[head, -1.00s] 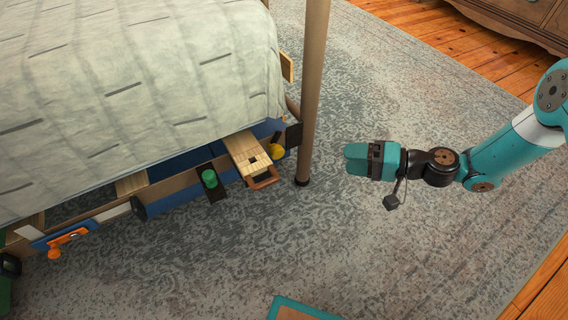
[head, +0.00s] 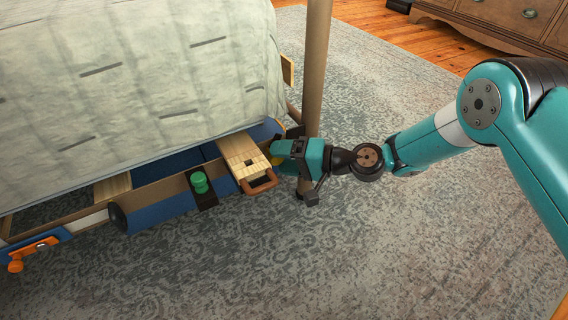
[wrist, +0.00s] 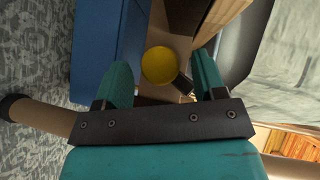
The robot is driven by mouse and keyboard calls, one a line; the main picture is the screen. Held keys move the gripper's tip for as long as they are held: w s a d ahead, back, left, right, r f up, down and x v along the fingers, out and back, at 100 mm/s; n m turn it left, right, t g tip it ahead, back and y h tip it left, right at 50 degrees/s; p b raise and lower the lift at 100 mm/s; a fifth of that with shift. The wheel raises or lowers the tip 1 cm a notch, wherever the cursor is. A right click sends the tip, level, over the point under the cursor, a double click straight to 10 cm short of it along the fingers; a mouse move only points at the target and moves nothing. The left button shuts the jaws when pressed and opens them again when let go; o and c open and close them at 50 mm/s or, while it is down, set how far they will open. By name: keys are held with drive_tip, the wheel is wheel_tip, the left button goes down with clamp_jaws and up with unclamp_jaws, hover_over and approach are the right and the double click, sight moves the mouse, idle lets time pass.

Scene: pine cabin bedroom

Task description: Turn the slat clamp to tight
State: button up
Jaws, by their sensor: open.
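A round yellow knob (wrist: 159,65) shows in the wrist view between the two teal fingers of my gripper (wrist: 162,85). The fingers are apart, one on each side, and I see no grip on it. A short dark piece extends beside the knob. In the head view, my gripper (head: 282,152) is at the bed's corner by the post and mostly hides the yellow knob (head: 275,161). A green knob (head: 199,183) on a dark plate and an orange lever (head: 33,254) also sit along the bed frame. Which fitting is the slat clamp is not marked.
A wooden bed post (head: 314,80) stands right by my gripper. A pale wooden slat (head: 240,153) and a brown loop handle (head: 260,183) jut out just left of it. The rug (head: 340,260) in front is clear.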

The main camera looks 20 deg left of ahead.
drive_tip(key=shift+a, duration=0.15)
drive_tip(key=shift+c, duration=0.5)
drive_tip(key=c, duration=0.8)
